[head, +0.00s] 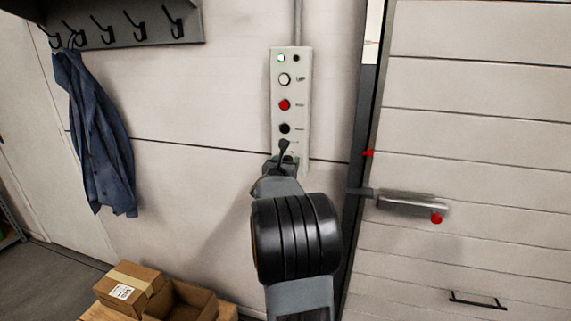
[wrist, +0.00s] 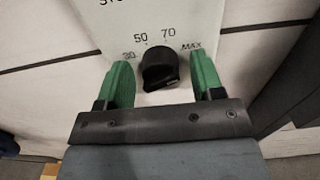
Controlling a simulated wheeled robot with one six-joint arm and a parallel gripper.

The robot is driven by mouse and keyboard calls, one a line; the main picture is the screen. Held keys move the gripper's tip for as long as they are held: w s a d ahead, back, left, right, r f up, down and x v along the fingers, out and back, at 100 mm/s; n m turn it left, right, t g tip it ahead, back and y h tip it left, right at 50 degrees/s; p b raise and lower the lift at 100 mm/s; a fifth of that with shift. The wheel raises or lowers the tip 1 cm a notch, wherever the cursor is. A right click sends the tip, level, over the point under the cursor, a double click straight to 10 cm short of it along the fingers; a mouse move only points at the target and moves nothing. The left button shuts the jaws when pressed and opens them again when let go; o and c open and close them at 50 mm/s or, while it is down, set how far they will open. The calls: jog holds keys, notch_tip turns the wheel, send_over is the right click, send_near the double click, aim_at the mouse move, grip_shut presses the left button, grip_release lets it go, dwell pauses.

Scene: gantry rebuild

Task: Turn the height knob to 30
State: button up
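The height knob (wrist: 160,69) is black and sits low on the white control panel (wrist: 150,20). The marks 30, 50, 70 and MAX are printed in an arc around it. I cannot tell clearly which mark its pointer is at. My gripper (wrist: 163,80) is open, with one green finger on the left of the knob and one on the right. A gap shows between the knob and each finger. In the head view my gripper (head: 286,157) is at the panel's lower end (head: 303,90) and mostly hides the knob.
A slatted door with a latch (head: 412,202) is on the right. A blue jacket (head: 95,135) and boxes (head: 130,287) are on the left.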

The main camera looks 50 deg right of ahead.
jog(key=c, duration=0.8)
